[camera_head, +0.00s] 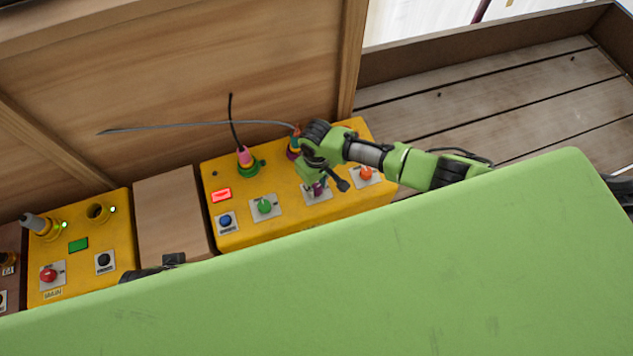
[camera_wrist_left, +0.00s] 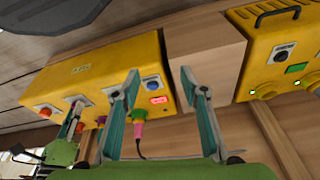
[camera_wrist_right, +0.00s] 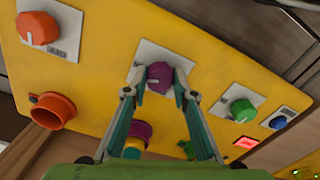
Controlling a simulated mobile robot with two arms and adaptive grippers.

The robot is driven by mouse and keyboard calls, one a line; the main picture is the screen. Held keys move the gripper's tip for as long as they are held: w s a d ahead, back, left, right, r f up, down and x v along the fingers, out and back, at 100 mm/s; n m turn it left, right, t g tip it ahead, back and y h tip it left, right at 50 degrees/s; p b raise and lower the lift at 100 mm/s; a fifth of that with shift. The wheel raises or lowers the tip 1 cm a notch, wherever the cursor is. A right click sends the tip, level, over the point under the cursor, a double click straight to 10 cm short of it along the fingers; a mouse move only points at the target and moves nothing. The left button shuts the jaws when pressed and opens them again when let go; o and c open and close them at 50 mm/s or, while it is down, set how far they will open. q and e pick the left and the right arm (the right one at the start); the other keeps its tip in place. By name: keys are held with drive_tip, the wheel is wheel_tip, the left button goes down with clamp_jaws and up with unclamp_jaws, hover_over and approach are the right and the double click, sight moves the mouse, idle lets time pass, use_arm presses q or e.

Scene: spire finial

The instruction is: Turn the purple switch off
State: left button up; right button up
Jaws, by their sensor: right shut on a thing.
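The purple switch (camera_wrist_right: 160,77) is a round knob with a white pointer mark, on a white plate on the yellow box (camera_head: 290,210). In the head view the purple switch (camera_head: 318,189) is partly covered by my right gripper. My right gripper (camera_wrist_right: 156,93) has one finger on each side of the knob and is shut on it. My left gripper (camera_wrist_left: 160,78) is open and empty, its fingers spread wide in front of the yellow box and the wooden block.
Beside it sit an orange knob (camera_head: 366,174), a green knob (camera_head: 264,206), a blue button (camera_head: 225,221) and a lit red indicator (camera_head: 221,195). Cables rise from plugs behind. A wooden block (camera_head: 174,215) separates this box from another yellow box (camera_head: 120,215) with a green indicator (camera_head: 78,244).

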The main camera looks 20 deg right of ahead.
drive_tip(key=n+p, duration=0.2)
drive_tip(key=n, duration=0.3)
drive_tip(key=shift+s+n, duration=0.1)
drive_tip(key=shift+n, duration=0.2)
drive_tip(key=n, duration=0.3)
drive_tip(key=shift+n+p, duration=0.3)
drive_tip(key=shift+p, duration=0.1)
drive_tip(key=shift+n, duration=1.2)
use_arm(q)
wheel_tip(320, 180, down, 12)
drive_tip(key=s, duration=0.1)
drive_tip(key=shift+r+g, duration=0.15)
drive_tip(key=shift+g, duration=0.15)
use_arm(e)
drive_tip(key=shift+n, duration=1)
use_arm(q)
drive_tip(key=shift+s, duration=0.25)
use_arm(e)
drive_tip(key=o, duration=1.1)
use_arm(q)
drive_tip(key=shift+d, duration=0.1)
